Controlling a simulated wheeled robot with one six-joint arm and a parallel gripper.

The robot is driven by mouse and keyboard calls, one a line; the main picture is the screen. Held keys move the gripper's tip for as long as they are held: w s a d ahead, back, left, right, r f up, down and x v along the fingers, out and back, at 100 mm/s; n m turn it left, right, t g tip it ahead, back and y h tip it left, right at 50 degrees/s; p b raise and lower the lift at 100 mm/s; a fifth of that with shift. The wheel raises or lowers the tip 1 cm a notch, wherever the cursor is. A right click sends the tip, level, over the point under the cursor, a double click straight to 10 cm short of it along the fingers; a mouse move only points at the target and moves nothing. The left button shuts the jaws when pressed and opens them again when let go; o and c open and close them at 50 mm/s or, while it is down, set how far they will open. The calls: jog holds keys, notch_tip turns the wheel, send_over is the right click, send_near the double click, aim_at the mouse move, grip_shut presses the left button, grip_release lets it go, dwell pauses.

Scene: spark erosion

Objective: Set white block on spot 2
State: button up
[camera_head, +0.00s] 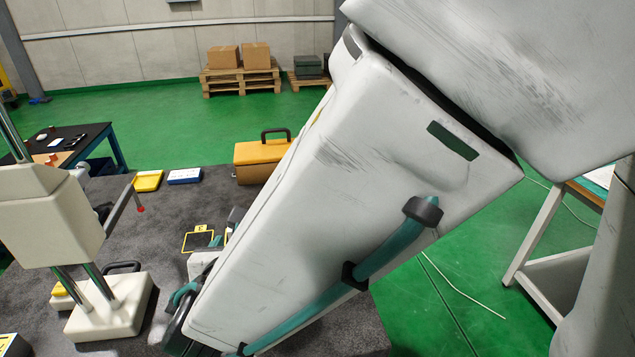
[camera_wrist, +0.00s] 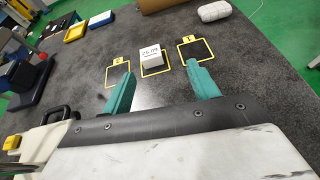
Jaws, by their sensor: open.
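In the wrist view a white block (camera_wrist: 151,58) with dark printed figures stands upright on the middle of three yellow-outlined spots (camera_wrist: 156,73) on the dark grey table. The middle spot's label is hidden. The right spot (camera_wrist: 197,49) is empty and its label looks like 1. The left spot (camera_wrist: 117,72) is empty; its small label cannot be read surely. My gripper (camera_wrist: 160,68) is open, with one teal finger to each side and nothing between them. The block shows beyond the fingertips, apart from them. In the head view my arm hides the block and most of my gripper.
A yellow tray (camera_head: 148,181), a blue tray (camera_head: 185,176) and a yellow toolbox (camera_head: 262,155) sit along the far edge. A white bundle (camera_wrist: 214,11) lies beyond the right spot.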

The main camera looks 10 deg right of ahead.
jog(key=w+d+r+m+g+h, duration=0.1)
jog(key=d+r+m+g+h, duration=0.25)
jog(key=d+m, duration=0.7)
jog(key=d+r+m+g+h, duration=0.2)
jog(key=d+m+g+h, duration=0.3)
jog(key=d, duration=1)
jog(key=s+d+r+m+g+y, duration=0.1)
jog(key=s+d+m+g+y, duration=0.1)
jog(key=s+d+m, duration=0.55)
jog(key=s+r+m+g+y, duration=0.1)
jog(key=s+m+y, duration=0.5)
jog(key=m, duration=0.6)
jog(key=shift+s+d+r+m, duration=0.3)
jog(key=shift+s+r, duration=0.05)
jog(key=shift+s, duration=1)
jog(key=shift+g+y, duration=0.25)
